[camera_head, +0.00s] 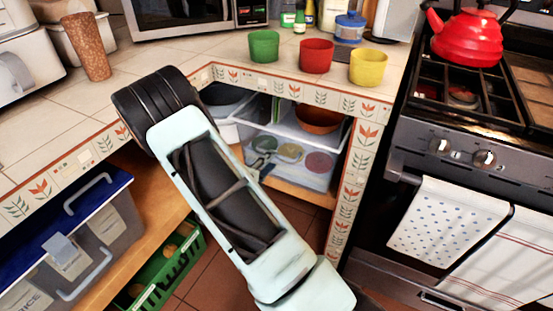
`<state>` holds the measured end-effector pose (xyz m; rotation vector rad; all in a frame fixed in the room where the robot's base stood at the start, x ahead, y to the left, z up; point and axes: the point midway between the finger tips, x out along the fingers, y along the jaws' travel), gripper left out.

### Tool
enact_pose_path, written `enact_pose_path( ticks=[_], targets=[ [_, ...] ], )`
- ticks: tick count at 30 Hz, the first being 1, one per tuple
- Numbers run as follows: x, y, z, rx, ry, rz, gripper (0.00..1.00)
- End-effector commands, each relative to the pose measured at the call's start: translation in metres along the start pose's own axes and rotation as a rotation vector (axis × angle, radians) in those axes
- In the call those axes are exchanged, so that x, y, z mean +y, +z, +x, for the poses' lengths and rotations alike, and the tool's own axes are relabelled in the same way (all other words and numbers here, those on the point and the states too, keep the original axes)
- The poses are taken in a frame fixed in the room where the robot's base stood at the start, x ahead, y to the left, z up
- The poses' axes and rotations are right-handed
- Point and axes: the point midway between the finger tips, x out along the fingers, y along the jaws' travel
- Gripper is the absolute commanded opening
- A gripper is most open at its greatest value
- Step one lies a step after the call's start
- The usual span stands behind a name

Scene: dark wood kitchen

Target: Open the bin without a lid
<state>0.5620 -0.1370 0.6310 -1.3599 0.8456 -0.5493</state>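A clear bin (322,177) stands on the low shelf under the counter corner. Round coloured items show through its front, and a brown-orange bowl (318,119) shows at its upper part. I cannot make out a lid on it. A second grey translucent bin (98,258) with a blue lid (30,240) and grey handles stands on the shelf at the lower left. My pale arm crosses the middle and covers the left part of the clear bin. My gripper cannot be made out.
The tiled counter (190,50) above holds green (264,46), red (316,56) and yellow (368,67) cups and a brown tumbler (87,46). The stove (440,150) with a red kettle (468,36) and hanging towels (449,222) bounds the right. A tiled post (350,190) stands right of the clear bin.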

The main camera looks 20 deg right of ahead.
Motion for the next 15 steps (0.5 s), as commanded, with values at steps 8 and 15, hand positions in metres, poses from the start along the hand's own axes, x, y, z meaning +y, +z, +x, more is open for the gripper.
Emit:
enact_pose_path(
  ticks=[8,15],
  targets=[
    [0.002,0.0,0.042,0.002,0.001,0.002,0.26],
    [0.0,0.001,0.05,-0.001,0.001,0.002,0.26]
  ],
)
